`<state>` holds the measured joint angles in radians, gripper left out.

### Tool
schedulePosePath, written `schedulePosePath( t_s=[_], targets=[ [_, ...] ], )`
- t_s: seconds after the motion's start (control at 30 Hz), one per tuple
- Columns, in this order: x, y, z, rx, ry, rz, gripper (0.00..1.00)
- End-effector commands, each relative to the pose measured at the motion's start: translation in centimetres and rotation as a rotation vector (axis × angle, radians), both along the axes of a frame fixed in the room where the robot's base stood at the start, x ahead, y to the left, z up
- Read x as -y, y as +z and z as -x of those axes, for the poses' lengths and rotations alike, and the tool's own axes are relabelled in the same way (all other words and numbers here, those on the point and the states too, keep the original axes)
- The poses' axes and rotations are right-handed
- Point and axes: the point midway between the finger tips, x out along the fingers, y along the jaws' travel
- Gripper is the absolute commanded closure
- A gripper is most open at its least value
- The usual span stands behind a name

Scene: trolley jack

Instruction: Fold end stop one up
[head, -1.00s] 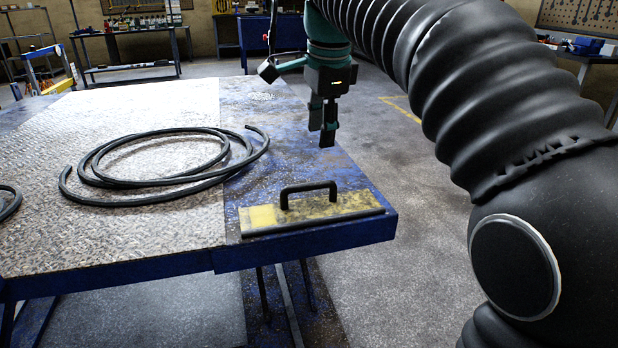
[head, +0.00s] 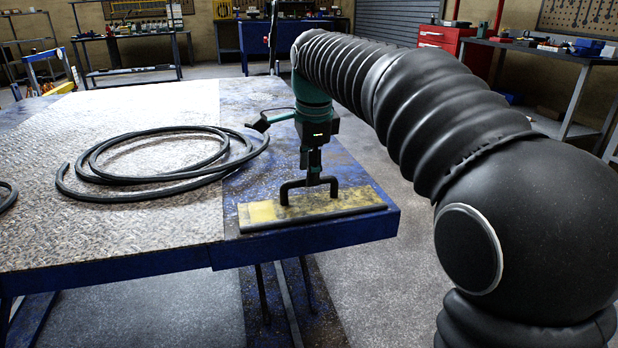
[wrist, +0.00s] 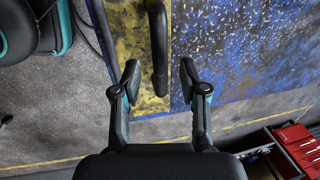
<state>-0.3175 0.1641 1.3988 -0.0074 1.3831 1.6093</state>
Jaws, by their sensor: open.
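End stop one is a worn yellow plate (head: 262,212) with a dark handle (head: 284,190), lying flat at the near right corner of the blue-edged platform (head: 225,254). My gripper (head: 312,172) points down right at the handle, above the plate. In the wrist view the yellow plate (wrist: 132,40) is at the upper middle, and the end of the handle (wrist: 158,45) reaches between the two fingers of my gripper (wrist: 160,75). The fingers are apart, with a gap to the bar on both sides. The head view does not clearly show the fingertips' height against the bar.
A coiled black hose (head: 120,178) lies on the platform left of the plate. The floor right of the platform is clear up to my arm. A red cabinet (head: 440,38) and a workbench (head: 545,52) stand at the back right.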

Motion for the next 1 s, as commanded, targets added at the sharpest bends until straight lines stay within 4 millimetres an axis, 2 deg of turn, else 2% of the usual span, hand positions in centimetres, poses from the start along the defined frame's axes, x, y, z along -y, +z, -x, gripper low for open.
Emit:
schedulePosePath(
  t_s=[0.03,0.2,0.5,0.53,0.6,0.7,1.0],
  targets=[
    [0.0,-0.7,-0.1,-0.001,0.000,0.000,0.57],
    [-0.1,-1.6,-0.3,0.000,0.000,0.000,0.57],
    [-0.1,-1.8,-0.3,0.000,0.000,0.000,0.57],
    [-0.1,-1.8,-0.3,0.000,0.000,0.000,0.62],
    [-0.1,-1.8,-0.3,0.000,0.000,0.000,0.79],
    [-0.1,-1.8,-0.3,0.000,0.000,0.000,1.00],
    [0.1,-1.8,-0.5,0.003,-0.003,0.000,1.00]
  ],
)
